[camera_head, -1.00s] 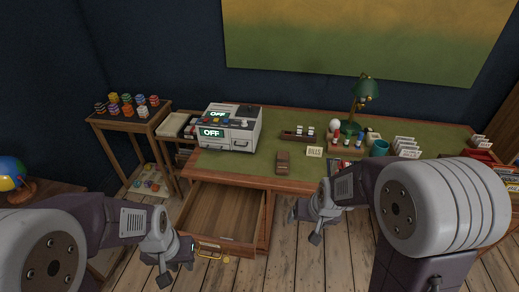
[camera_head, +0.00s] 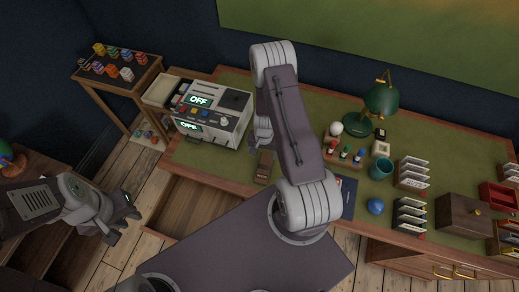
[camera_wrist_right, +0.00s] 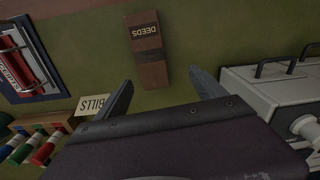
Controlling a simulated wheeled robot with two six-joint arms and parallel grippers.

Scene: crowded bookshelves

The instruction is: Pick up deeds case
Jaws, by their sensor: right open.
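My right gripper (camera_wrist_right: 162,92) is open and empty. In the head view the right gripper (camera_head: 263,136) is above the desk just behind the case, partly hidden by my arm. My left gripper (camera_head: 124,219) looks open and empty, off the desk at the lower left.
The grey machine (camera_head: 212,116) with "OFF" displays stands left of the case. A green lamp (camera_head: 380,100) stands farther right. An open drawer (camera_head: 190,207) juts out below the desk.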

